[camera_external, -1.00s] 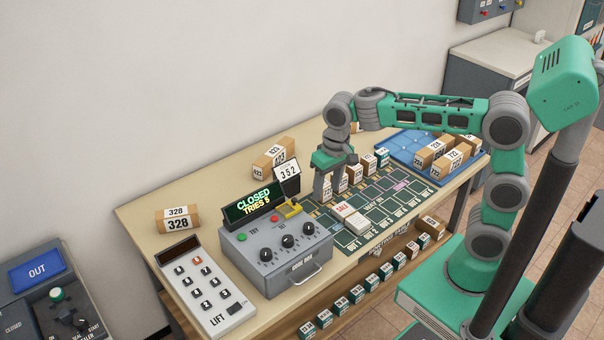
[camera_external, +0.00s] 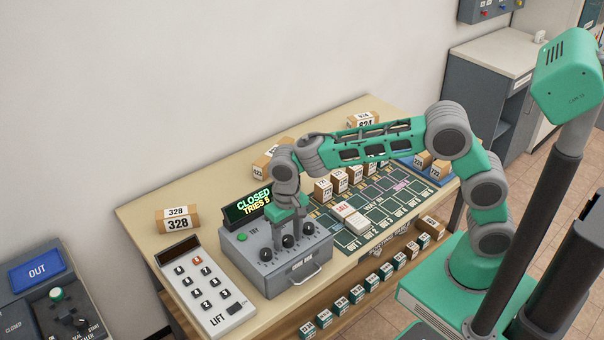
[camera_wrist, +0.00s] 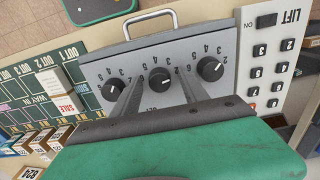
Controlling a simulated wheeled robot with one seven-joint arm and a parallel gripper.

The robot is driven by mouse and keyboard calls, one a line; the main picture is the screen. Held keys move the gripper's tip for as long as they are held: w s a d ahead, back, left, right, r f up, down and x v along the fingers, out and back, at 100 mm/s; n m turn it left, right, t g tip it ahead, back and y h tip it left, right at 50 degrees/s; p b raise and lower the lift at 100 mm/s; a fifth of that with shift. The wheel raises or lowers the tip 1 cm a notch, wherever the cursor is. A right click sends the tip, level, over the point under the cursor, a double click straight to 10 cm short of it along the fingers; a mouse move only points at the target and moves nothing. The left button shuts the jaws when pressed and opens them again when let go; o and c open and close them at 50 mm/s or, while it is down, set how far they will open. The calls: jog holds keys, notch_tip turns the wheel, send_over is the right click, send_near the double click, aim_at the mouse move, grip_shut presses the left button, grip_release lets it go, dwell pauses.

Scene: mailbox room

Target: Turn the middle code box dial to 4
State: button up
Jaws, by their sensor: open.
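The grey code box (camera_external: 275,266) stands on the table with three black dials on its top and a lit sign (camera_external: 247,203) reading "CLOSED TRIES 5". The middle dial (camera_external: 288,241) shows beside my gripper (camera_external: 290,232). In the wrist view the middle dial (camera_wrist: 159,80) lies between the two open fingers of my gripper (camera_wrist: 160,88), with numbers around it. The other dials, one at left (camera_wrist: 111,90) and one at right (camera_wrist: 210,69), are outside the fingers. I cannot tell whether the fingers touch the middle dial or which number it points to.
A keypad marked LIFT (camera_external: 208,287) lies left of the code box. A green sorting mat (camera_external: 385,205) with small boxes and a SALE block (camera_external: 345,210) lies to the right. A box marked 328 (camera_external: 177,220) stands at the back left. The code box has a front handle (camera_external: 306,277).

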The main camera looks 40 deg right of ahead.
grip_shut()
dwell(0.4)
jog(key=shift+n, duration=0.3)
jog(key=n, duration=0.7)
jog(key=shift+n+b, duration=0.3)
jog(key=shift+n, duration=0.1)
jog(key=n, duration=0.3)
jog(key=shift+r+n, duration=0.1)
jog(key=shift+n, duration=2.1)
